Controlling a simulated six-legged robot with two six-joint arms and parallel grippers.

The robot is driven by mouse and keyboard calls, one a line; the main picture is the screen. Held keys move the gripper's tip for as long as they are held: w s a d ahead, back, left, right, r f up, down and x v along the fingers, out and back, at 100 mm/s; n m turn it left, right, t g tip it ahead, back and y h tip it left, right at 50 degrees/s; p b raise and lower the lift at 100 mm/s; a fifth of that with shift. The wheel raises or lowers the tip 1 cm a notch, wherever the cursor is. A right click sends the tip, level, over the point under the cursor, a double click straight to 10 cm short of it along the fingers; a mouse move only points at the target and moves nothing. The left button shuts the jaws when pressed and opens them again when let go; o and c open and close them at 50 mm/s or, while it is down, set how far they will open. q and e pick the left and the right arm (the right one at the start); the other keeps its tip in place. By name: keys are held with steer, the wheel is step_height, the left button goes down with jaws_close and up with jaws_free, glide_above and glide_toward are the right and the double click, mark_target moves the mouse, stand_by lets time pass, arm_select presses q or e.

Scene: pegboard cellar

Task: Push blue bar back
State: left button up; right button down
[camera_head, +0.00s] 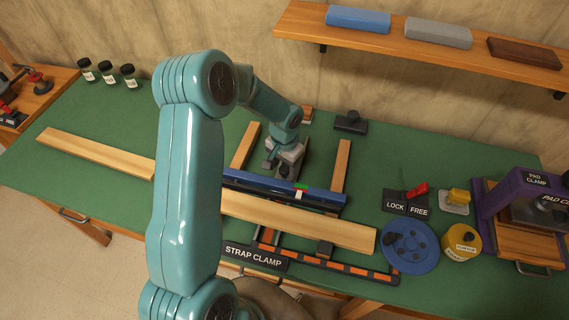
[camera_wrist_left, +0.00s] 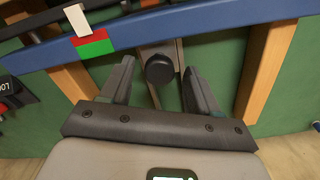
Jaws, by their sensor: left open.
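The blue bar (camera_head: 325,193) lies across two wooden rails on the green bench, with a red and green mark (camera_head: 301,187) and a white pointer beside it. In the left wrist view the blue bar (camera_wrist_left: 225,20) crosses the top of the picture. My left gripper (camera_head: 286,168) is on the bar's far side, pointing down. In the left wrist view its fingers (camera_wrist_left: 158,68) are apart, with a dark round knob (camera_wrist_left: 160,68) showing between their tips. My arm hides the bar's left end in the head view.
A strap clamp sign (camera_head: 253,255), blue disc (camera_head: 410,247), yellow roll (camera_head: 461,243) and lock/free lever (camera_head: 415,191) stand nearby. A purple pad clamp (camera_head: 490,210) is at right.

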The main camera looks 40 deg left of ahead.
arm_select(q)
steer(key=shift+s+d+r, duration=0.1)
steer(key=shift+c, duration=0.2)
jaws_close()
steer(key=w+a+b, duration=0.1)
steer(key=w+a, duration=0.5)
steer(key=w, duration=0.5)
steer(key=shift+w+a+b, duration=0.2)
steer(key=shift+w+b, duration=0.15)
steer(key=shift+b, duration=0.05)
steer(key=shift+o, duration=0.2)
jaws_free()
steer(key=shift+w, duration=0.1)
